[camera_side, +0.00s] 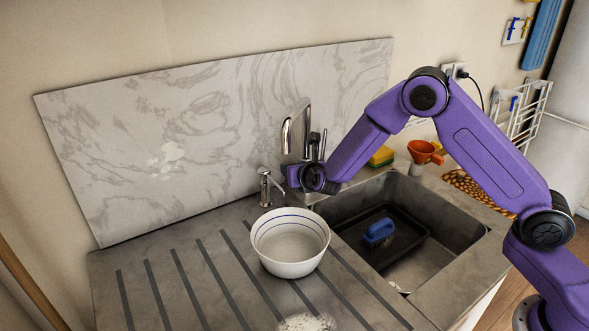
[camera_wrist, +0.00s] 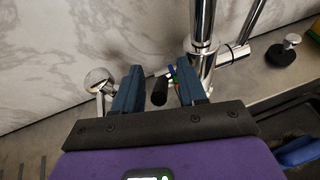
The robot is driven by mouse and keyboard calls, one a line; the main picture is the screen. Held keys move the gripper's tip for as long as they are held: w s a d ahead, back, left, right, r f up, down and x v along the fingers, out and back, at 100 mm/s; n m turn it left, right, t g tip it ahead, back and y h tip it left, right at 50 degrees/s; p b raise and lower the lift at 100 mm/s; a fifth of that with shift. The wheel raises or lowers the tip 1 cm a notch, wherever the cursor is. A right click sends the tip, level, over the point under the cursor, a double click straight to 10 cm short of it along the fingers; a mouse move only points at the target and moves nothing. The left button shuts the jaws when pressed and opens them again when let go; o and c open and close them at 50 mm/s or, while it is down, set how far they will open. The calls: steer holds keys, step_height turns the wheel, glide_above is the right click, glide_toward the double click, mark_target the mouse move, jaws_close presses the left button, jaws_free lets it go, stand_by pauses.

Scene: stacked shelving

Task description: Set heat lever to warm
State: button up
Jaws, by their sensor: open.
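The chrome faucet (camera_side: 306,130) stands at the back edge of the sink; its upright body (camera_wrist: 203,25) fills the top middle of the wrist view. A short black cylindrical handle (camera_wrist: 160,91), likely the heat lever's end, points toward the camera between my fingers. Small red, green and blue marks (camera_wrist: 171,75) show beside it. My gripper (camera_wrist: 157,88) is open, with one dark finger on each side of the black handle and visible gaps. In the side view my gripper (camera_side: 297,177) is low beside the faucet; its fingertips are hard to make out.
A chrome soap dispenser (camera_side: 265,187) stands left of the faucet, its round head (camera_wrist: 98,79) close by my left finger. A white bowl (camera_side: 290,263) sits in front. The sink (camera_side: 461,250) holds a black tray (camera_side: 408,258) and blue brush (camera_side: 378,232). A marble backsplash (camera_side: 200,130) stands behind.

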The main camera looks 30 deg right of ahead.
jaws_close()
steer(key=shift+s+f+t, duration=0.25)
steer(key=shift+t, duration=0.35)
jaws_free()
steer(key=v, duration=1.7)
steer(key=shift+s+a+r, duration=0.2)
